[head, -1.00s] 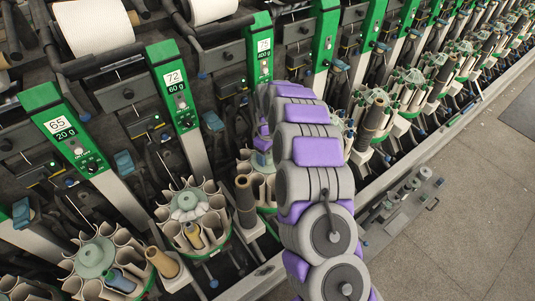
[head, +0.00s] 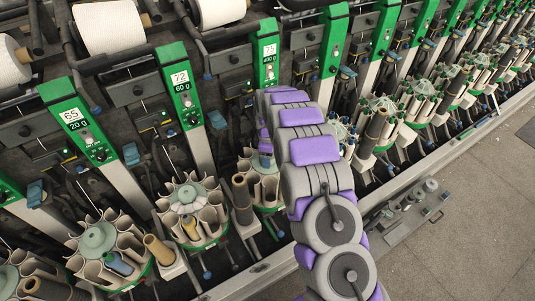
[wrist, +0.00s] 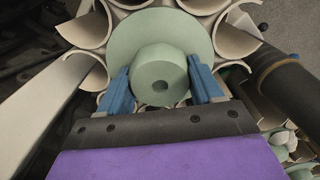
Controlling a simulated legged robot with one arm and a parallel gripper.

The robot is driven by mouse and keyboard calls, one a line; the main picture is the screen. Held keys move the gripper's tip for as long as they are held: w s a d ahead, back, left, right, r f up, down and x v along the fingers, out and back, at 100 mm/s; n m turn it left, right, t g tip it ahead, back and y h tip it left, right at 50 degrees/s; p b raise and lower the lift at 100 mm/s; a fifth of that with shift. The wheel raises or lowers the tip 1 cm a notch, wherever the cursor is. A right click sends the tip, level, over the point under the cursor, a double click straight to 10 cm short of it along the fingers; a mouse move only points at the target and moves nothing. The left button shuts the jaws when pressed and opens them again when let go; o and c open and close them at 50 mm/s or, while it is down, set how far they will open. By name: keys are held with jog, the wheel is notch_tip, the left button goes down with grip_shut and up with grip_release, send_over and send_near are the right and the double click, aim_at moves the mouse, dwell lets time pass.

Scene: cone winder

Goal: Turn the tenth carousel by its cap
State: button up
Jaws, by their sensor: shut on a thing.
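The carousel (head: 271,189) in my grip stands below the green 75 / 400 g panel, a ring of pale curved pockets partly hidden by my arm. In the wrist view its pale green disc (wrist: 203,37) carries a round cap (wrist: 162,72) with a dark centre hole. My gripper (wrist: 160,68) has one blue finger on each side of the cap and is shut on it. In the head view my gripper (head: 265,157) shows only in part, above the carousel. I cannot tell from its place in the row whether it is the tenth.
A carousel (head: 187,194) under panel 72 and another (head: 97,238) under panel 65 stand to the left. A dark brown tube (head: 242,199) stands close on the left. More carousels run to the upper right.

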jog(key=n, duration=0.2)
jog(key=n+p, duration=0.1)
jog(key=shift+w+r+n+p, duration=0.2)
jog(key=shift+n+p, duration=0.1)
jog(key=shift+n, duration=0.1)
jog(key=n+p, duration=0.3)
jog(key=n, duration=0.2)
jog(key=shift+s, duration=0.1)
jog(key=n+p, duration=0.2)
jog(key=n, duration=0.1)
jog(key=shift+r+p, duration=0.15)
jog(key=shift+p, duration=0.25)
jog(key=n+p, duration=0.3)
jog(key=shift+n+p, duration=0.9)
jog(key=shift+p, duration=0.2)
jog(key=o, duration=1.2)
jog(key=shift+f, duration=0.2)
jog(key=shift+c, duration=0.2)
jog(key=o, duration=0.3)
jog(key=shift+a+f, duration=0.1)
jog(key=shift+a, duration=0.05)
